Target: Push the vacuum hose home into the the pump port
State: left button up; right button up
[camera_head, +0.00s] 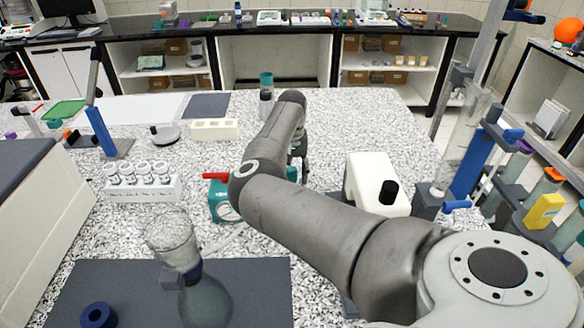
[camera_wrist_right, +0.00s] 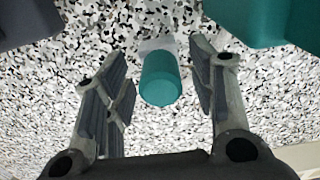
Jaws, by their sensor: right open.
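In the wrist view my right gripper (camera_wrist_right: 160,70) is open, with one finger on each side of a teal cylinder (camera_wrist_right: 160,80). A gap shows on both sides of it. A pale translucent piece (camera_wrist_right: 156,45) joins its far end; I cannot tell whether this is the hose's end. A larger teal body (camera_wrist_right: 262,18) lies at the upper right. In the head view the teal pump (camera_head: 218,205), with a round gauge and red handle, is partly hidden by my right arm. A pale hose (camera_head: 228,240) runs between the flask (camera_head: 206,300) and the pump's area. My left gripper is out of view.
A white vial rack (camera_head: 145,190) stands left of the pump. A white-and-black device (camera_head: 376,185) stands right of my forearm. A dark mat (camera_head: 262,290) lies in front. The speckled bench is clear toward the back right.

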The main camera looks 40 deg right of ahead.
aim_at(292, 169)
jog(key=shift+c, duration=0.2)
grip_shut()
jog(key=shift+r, duration=0.15)
jog(key=shift+r+p, duration=2.9)
jog(key=shift+p, duration=0.65)
jog(key=shift+r+p, duration=1.5)
jog(key=shift+p, duration=0.45)
